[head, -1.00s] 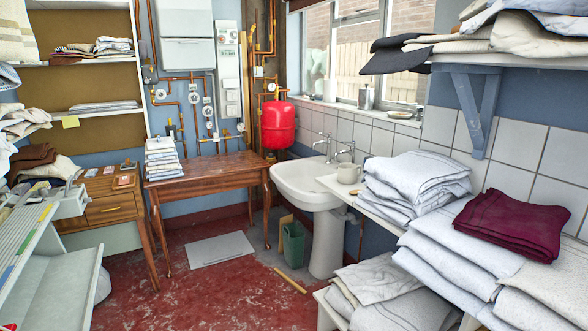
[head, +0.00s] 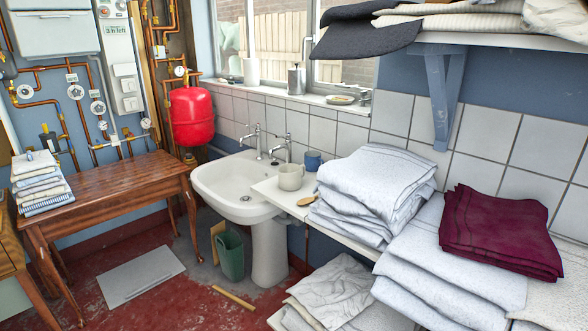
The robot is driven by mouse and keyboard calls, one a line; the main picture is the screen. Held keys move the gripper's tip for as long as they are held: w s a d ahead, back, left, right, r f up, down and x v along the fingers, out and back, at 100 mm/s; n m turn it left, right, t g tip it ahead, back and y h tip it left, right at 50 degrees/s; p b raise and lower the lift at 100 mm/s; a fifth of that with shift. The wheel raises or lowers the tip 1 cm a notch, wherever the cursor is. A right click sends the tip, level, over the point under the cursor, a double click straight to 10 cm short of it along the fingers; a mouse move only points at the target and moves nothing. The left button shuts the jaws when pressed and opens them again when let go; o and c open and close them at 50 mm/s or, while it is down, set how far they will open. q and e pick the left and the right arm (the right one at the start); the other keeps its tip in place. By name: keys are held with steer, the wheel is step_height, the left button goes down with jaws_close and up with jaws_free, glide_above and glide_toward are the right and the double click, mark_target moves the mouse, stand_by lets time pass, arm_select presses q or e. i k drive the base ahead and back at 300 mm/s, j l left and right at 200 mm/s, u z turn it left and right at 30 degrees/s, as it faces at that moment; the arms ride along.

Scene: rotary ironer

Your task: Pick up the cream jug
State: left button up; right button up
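A cream jug (head: 291,177) stands upright on the left end of the white shelf, just right of the sink, with its handle toward the right. A blue mug (head: 313,160) stands close behind it to the right. A wooden-backed brush (head: 307,201) lies in front of the jug, beside the folded linen. Neither of my grippers shows in the head view.
Folded white sheets (head: 375,190) crowd the shelf right of the jug. A maroon cloth (head: 500,232) lies on more linen. The white sink (head: 235,180) is left of the jug. An upper shelf with a blue bracket (head: 438,95) overhangs at right. Red floor is open at lower left.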

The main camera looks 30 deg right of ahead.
mark_target(289, 175)
steer(key=i, duration=0.75)
steer(key=i+j, duration=0.15)
steer(key=i, duration=0.55)
steer(key=i+z, duration=0.2)
steer(key=z, duration=0.25)
steer(key=i+j+z, duration=0.1)
steer(key=i+z, duration=0.15)
steer(key=z, duration=0.2)
steer(key=i+j+z, duration=0.15)
steer(key=z, duration=0.3)
steer(key=i+j+z, duration=0.2)
steer(key=z, duration=0.25)
